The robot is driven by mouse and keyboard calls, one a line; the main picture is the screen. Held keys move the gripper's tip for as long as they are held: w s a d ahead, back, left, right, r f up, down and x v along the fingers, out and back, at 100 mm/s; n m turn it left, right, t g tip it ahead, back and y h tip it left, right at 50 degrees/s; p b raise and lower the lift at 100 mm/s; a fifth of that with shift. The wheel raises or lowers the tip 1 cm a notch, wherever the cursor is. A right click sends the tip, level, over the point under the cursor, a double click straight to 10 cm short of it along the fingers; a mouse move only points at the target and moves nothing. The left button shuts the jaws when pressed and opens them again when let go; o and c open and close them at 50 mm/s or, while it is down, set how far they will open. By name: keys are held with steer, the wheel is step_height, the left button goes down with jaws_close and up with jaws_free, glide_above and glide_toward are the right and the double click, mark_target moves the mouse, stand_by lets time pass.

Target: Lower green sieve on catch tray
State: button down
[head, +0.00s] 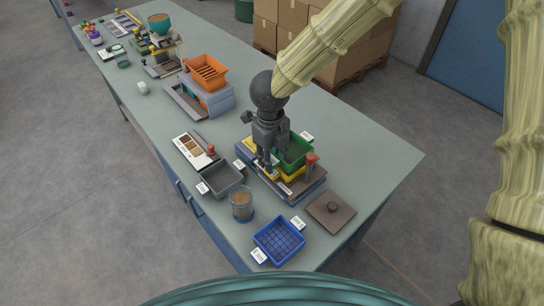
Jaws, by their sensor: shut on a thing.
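The green sieve (299,158) is a small open green box with a dark inside, at the sieve stand in the middle right of the head view. My gripper (267,166) points down at its left side and is shut, apparently on its near-left rim; the arm hides part of the sieve. A yellow frame (291,176) shows directly below the green sieve. Whether the two touch is too small to tell. No catch tray can be told for certain; it may be in the stack below, hidden by the gripper and the sieve.
The stand's blue-grey base (298,195) carries a red-topped post (312,158) right of the sieve. Nearby are a grey mesh tray (222,192), a glass jar (241,208), a blue sieve (280,241) and a brown lid (331,211). The table's right end (375,150) is clear.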

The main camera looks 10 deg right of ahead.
steer(key=shift+f+p, duration=0.65)
steer(key=shift+f, duration=0.05)
stand_by(1.5)
steer(key=c, duration=1)
jaws_free()
steer(key=o, duration=0.4)
steer(key=shift+r, duration=0.1)
steer(key=shift+r+p, duration=3.95)
steer(key=shift+p, duration=0.05)
